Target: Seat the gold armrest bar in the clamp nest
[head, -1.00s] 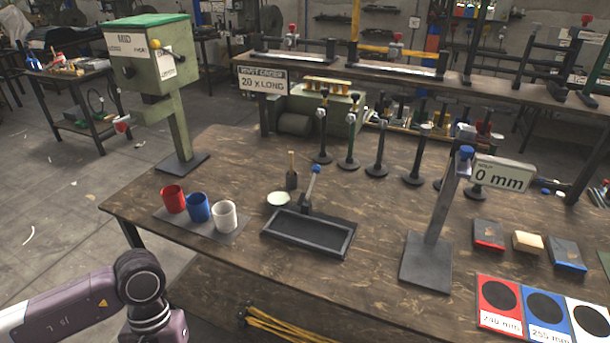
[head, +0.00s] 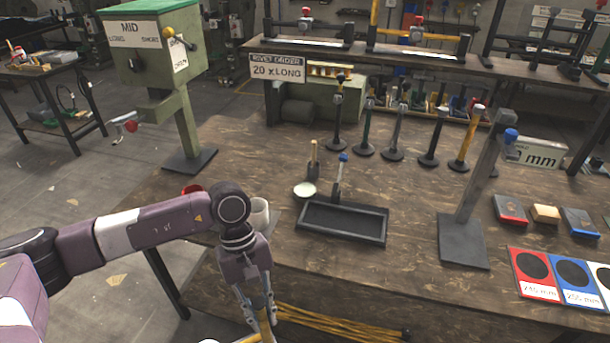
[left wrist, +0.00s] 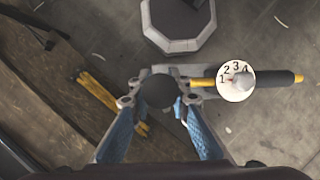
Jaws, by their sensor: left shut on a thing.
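My left gripper (head: 262,308) is low at the bottom of the head view, pointing down, with a gold bar (head: 264,326) between its fingers. In the left wrist view the gripper (left wrist: 158,100) is shut around a round black end (left wrist: 158,91), apparently the bar's end seen from above. A grey block (left wrist: 165,70) shows right by the fingers, probably part of the clamp; whether the bar sits in a nest there is hidden. Beside it lie a gold rod with a black grip (left wrist: 276,78) and a white dial (left wrist: 236,82) numbered 1 to 4. My right gripper is out of view.
The wooden bench (head: 400,275) holds a black tray (head: 342,222), a grey stand (head: 462,240) and several upright posts. Yellow rods (head: 330,322) lie beneath its front edge. An octagonal grey base (left wrist: 180,25) stands on the floor. My left arm partly hides the cups.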

